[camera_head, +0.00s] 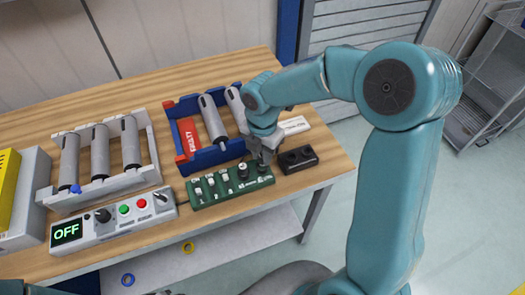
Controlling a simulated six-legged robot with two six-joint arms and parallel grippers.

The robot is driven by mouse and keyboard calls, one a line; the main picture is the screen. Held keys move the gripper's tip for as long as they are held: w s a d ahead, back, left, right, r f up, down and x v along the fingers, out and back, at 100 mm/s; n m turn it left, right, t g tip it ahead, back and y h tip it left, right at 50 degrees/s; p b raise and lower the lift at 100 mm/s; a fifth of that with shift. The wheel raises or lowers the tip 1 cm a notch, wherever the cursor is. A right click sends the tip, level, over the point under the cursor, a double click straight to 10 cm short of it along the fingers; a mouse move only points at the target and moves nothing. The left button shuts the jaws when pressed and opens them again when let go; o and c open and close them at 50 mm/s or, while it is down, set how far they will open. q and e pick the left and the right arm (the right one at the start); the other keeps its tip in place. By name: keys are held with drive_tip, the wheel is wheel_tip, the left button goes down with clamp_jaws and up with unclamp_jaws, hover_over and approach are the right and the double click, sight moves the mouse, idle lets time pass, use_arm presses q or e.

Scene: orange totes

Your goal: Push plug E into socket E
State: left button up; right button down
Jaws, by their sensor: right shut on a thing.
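My right arm reaches in from the right, and my right gripper (263,154) points down over the right end of the green socket board (215,199). The gripper is shut on a small dark plug, taken to be plug E (263,166), which is mostly hidden by the fingers. The plug is at the right end of the board, where socket E seems to be; I cannot tell how deep it sits. Several grey and dark plugs or switches stand along the board to the left. The board's lettering is too small to read. My left gripper is not in view.
A black block with two round holes (297,159) lies right of the board. A blue tray (205,161) with grey cylinders and a red box is behind it. A control box reading OFF (110,220) and a white rack (152,150) stand left. The table's front edge is close.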

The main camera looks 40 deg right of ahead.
drive_tip(key=shift+w, duration=0.1)
drive_tip(key=shift+f, duration=0.1)
idle(0.3)
drive_tip(key=shift+a+f, duration=0.1)
drive_tip(key=shift+f+b, duration=0.55)
drive_tip(key=shift+f, duration=0.15)
drive_tip(key=shift+f, duration=0.3)
idle(0.3)
drive_tip(key=c, duration=0.9)
unclamp_jaws()
drive_tip(key=shift+o, duration=0.2)
drive_tip(key=shift+r, duration=0.15)
